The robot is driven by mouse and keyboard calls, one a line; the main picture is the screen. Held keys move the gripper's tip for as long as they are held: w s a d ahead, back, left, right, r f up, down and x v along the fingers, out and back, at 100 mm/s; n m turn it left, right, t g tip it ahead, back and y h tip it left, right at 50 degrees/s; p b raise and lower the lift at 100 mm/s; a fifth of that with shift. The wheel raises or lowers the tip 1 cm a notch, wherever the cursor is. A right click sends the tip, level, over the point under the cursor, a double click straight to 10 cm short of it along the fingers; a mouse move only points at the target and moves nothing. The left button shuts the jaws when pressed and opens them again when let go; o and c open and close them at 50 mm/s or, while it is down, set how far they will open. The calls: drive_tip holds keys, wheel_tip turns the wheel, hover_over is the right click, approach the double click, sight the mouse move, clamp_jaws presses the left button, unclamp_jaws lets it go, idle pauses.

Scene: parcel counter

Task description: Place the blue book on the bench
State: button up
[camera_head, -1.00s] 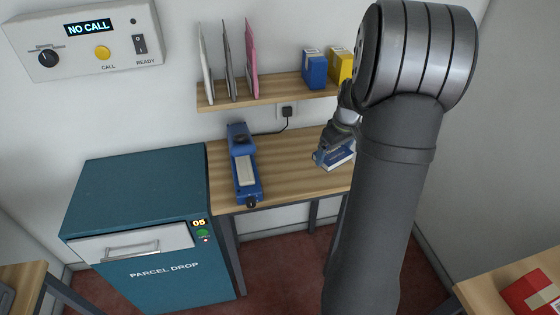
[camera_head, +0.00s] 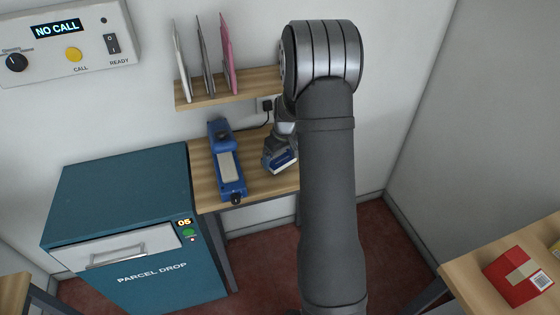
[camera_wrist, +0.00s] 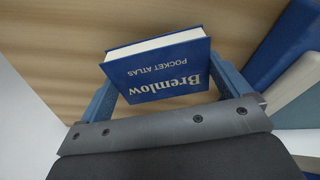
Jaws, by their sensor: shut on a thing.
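In the head view my gripper (camera_head: 280,152) is over the wooden bench (camera_head: 205,180), just right of a blue device. Wood grain fills the space behind the book in the wrist view. I cannot tell whether the book touches the bench. My arm hides the bench's right part.
The blue device (camera_head: 228,170) with a pale panel lies on the bench close to the book. A shelf (camera_head: 210,92) with upright folders is above. The teal parcel drop (camera_head: 120,200) stands left. A red parcel (camera_head: 517,277) lies on another table at right.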

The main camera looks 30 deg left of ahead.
sight(283, 161)
drive_tip(key=shift+f, duration=1.15)
drive_tip(key=shift+f, duration=0.15)
drive_tip(key=o, duration=0.7)
drive_tip(key=r, duration=0.4)
drive_tip(key=d+r, duration=0.1)
drive_tip(key=r, duration=0.7)
drive_tip(key=shift+s+d+r, duration=0.1)
drive_tip(key=shift+s+d, duration=0.25)
drive_tip(key=shift+d, duration=0.05)
